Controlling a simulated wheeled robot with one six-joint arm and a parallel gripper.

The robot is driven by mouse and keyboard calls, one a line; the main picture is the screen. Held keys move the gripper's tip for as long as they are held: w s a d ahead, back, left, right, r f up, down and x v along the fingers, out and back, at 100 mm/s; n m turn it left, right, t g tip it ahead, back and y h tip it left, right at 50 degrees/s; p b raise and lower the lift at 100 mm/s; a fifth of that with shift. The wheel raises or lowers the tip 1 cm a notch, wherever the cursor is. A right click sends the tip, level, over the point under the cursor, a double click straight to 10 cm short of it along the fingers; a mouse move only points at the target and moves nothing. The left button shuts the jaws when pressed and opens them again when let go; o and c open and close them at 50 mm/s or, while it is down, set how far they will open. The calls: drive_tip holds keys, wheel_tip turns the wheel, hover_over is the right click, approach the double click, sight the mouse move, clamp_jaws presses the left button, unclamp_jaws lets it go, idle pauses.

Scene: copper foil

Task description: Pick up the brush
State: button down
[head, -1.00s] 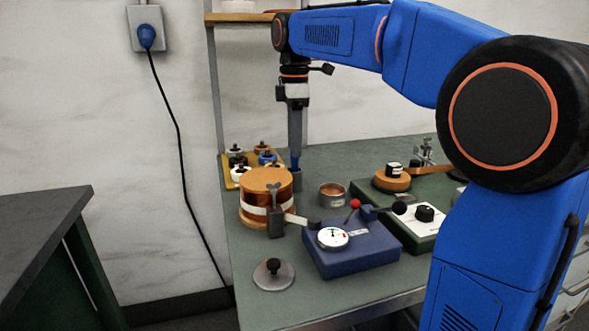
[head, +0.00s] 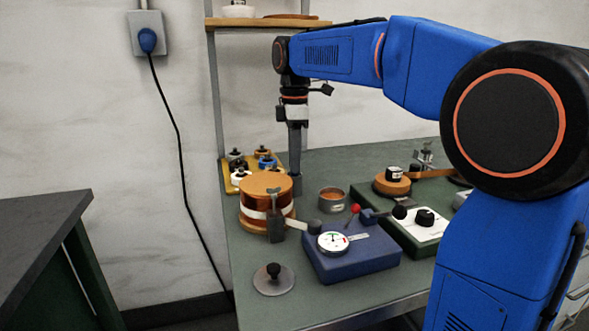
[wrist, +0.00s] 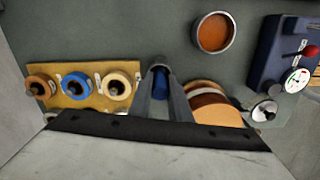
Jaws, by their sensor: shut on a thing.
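The brush shows in the wrist view as a blue handle (wrist: 161,82) between my two fingers. My gripper (wrist: 160,92) points down and is shut on that handle. In the head view my gripper (head: 295,172) is low at the back left of the bench, and its fingers hide the handle. A small grey cup (head: 297,186) stands directly beneath the fingertips, partly behind the copper coil. The brush's lower end is hidden, and I cannot tell whether it still stands in the cup.
A copper foil coil (head: 266,205) stands close in front of my gripper. A yellow rack (wrist: 70,97) of spools lies to the left. A round tin (head: 331,199) stands to the right. A blue gauge block (head: 360,257) is further forward. A shelf (head: 260,23) hangs behind the arm.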

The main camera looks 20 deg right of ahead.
drive_tip(key=shift+r, duration=0.1)
wheel_tip(320, 180, up, 10)
drive_tip(key=shift+f, duration=0.1)
idle(0.3)
idle(0.6)
